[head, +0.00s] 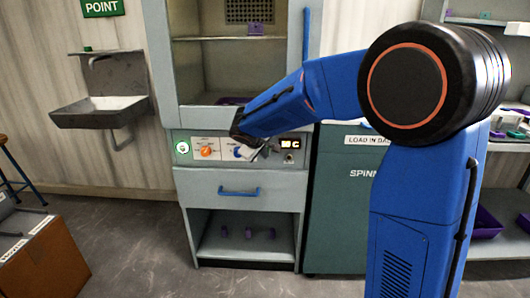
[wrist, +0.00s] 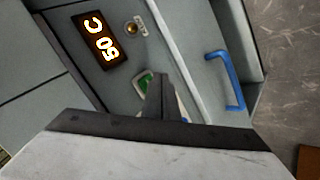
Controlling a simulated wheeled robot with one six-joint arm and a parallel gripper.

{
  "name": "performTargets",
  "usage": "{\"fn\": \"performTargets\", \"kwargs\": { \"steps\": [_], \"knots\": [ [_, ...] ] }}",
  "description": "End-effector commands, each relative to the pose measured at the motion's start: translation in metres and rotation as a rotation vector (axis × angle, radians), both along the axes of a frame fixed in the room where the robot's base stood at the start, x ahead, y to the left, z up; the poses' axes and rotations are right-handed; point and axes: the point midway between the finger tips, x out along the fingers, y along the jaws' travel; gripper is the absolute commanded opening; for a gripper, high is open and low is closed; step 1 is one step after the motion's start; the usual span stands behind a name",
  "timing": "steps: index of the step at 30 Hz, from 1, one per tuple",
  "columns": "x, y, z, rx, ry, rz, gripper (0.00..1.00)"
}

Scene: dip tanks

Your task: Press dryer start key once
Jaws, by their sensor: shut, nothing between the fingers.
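The dryer's control panel (head: 222,141) is on the front of the grey cabinet, with a lit display (head: 291,145) at its right end. The display reads 50 C in the wrist view (wrist: 101,38). A green key (wrist: 143,82) with a pale border, apparently the start key, shows right beside my fingertips in the wrist view, partly hidden by them. My gripper (wrist: 161,80) is shut and empty, its tips over the panel at the key; I cannot tell whether they touch. In the head view my gripper (head: 263,150) is in front of the panel and hides the key.
An orange knob (head: 207,152) and a blue knob (head: 238,152) are on the panel, left of the display. A small round metal fitting (wrist: 131,28) is near the display. A drawer with a blue handle (head: 239,191) is below. The teal spinner (head: 340,220) stands right of the dryer.

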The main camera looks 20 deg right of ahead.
Motion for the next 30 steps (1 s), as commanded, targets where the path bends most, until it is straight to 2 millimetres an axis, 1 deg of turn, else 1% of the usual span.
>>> {"fn": "performTargets", "kwargs": {
  "steps": [11, 30],
  "knots": [
    [0.008, -0.003, 0.0, 0.0, 0.0, 0.0, 0.0],
    [0.01, -0.003, 0.0, 0.0, 0.0, 0.0, 0.0]
  ]
}}
